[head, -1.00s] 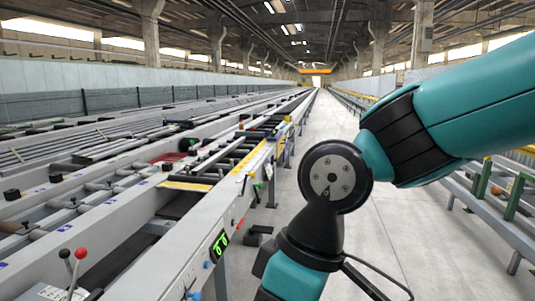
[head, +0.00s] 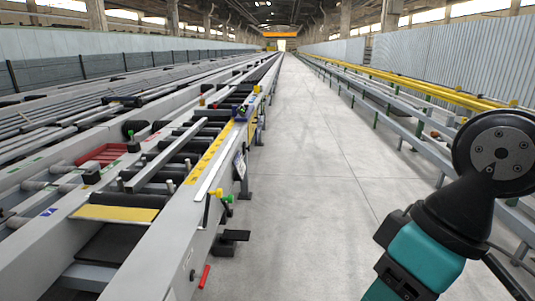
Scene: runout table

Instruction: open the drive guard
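I cannot pick out the drive guard for certain. A long yellow strip with dark marks (head: 210,152) lies along the aisle-side edge of the runout table (head: 178,232). A yellow plate (head: 117,213) lies flat across the table nearer to me. I cannot tell whether either is part of the guard. A yellow-topped handle (head: 217,192) and a green knob (head: 229,198) stand out from the table's side. Part of my arm shows at the lower right, over the aisle and well apart from the table. My gripper is outside the picture.
A red tray (head: 103,155) sits among the rollers. A red handle (head: 204,276) hangs low on the table's side, and a dark pedal-like block (head: 232,236) juts into the aisle. The grey aisle floor (head: 315,170) is clear. A rack with yellow rails (head: 430,88) lines the right.

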